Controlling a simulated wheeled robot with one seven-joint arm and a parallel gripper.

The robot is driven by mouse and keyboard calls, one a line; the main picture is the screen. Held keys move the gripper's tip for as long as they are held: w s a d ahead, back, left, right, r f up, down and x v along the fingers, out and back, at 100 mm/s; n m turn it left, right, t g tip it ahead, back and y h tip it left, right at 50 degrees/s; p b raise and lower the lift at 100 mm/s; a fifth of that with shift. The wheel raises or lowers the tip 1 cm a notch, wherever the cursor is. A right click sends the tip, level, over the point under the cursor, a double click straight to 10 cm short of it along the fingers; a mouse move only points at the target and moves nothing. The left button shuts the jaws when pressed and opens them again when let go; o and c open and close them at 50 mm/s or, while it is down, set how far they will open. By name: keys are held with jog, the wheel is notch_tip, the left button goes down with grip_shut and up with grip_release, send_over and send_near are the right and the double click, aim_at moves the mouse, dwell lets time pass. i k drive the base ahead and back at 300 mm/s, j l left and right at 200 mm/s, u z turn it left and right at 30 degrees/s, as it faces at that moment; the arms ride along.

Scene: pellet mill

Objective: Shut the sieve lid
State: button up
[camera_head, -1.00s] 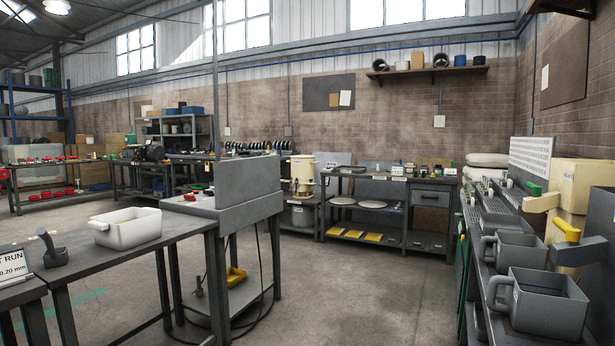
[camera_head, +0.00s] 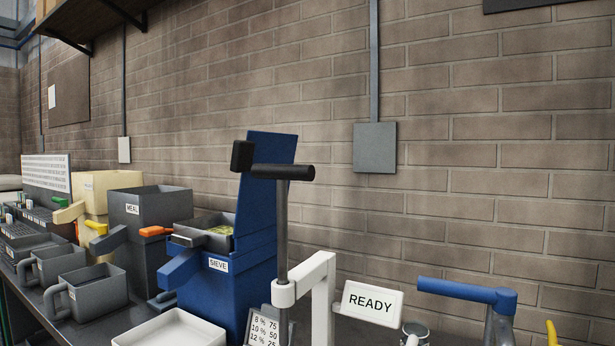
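The blue sieve (camera_head: 213,290), labelled SIEVE, stands on the bench right of the grey MEAL hopper. Its blue lid (camera_head: 268,170) stands raised, upright along the right side of the body. The top is open, and a grey tray (camera_head: 207,237) sits in it, with some yellowish-green material showing at its right. A dark post with a black crossbar covers part of the lid. My gripper is not in view.
The dark post (camera_head: 282,220) with its crossbar and a white bracket (camera_head: 318,285) stand in front of the sieve. A white tray (camera_head: 185,330) lies before it. Grey scoops (camera_head: 95,290) and the MEAL hopper (camera_head: 150,215) are left. A READY sign (camera_head: 371,303) and blue-handled lever (camera_head: 460,290) are right.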

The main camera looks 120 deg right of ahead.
aim_at(256, 209)
jog(key=z, duration=0.5)
jog(key=j+z, duration=0.1)
jog(key=z, duration=0.9)
jog(key=j+z, duration=0.1)
jog(key=z, duration=0.9)
jog(key=k+z, duration=0.1)
jog(key=z, duration=1.4)
jog(key=k, duration=0.05)
